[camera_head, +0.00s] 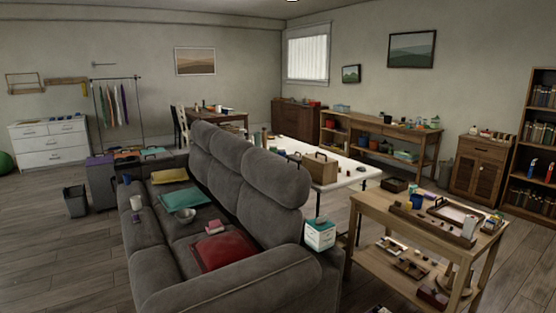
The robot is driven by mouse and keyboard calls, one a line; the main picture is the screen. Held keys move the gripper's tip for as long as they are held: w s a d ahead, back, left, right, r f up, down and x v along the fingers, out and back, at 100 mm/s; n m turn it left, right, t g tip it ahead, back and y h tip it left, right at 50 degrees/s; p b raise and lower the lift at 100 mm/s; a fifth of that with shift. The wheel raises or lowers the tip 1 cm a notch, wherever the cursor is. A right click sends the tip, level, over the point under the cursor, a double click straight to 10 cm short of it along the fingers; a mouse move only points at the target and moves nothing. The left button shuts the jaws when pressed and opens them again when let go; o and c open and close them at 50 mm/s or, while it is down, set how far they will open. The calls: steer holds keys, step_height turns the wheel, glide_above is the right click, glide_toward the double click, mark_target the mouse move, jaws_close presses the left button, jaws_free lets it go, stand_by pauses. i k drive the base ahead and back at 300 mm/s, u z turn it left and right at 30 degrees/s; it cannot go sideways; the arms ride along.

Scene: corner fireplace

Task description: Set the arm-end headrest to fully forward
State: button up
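A grey sofa (165,240) stands at the centre left, seen from its near arm end (235,280). Its back carries a row of padded headrests. The headrest nearest the near arm (275,178) is a thick rounded pad on top of the backrest. The middle headrest (232,153) and the far headrest (203,137) recede behind it. The near headrest stands up from the back; its exact tilt is hard to tell from here. My gripper is not in view.
A teal-white box (320,234) stands beside the sofa's near end. A wooden table (375,213) stands at right. Bare floor shows at left.

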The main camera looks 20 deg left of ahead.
mark_target(283, 180)
steer(key=u, duration=0.5)
steer(key=i, duration=0.6)
steer(key=u, duration=0.9)
steer(key=i, duration=0.75)
steer(key=u, duration=0.5)
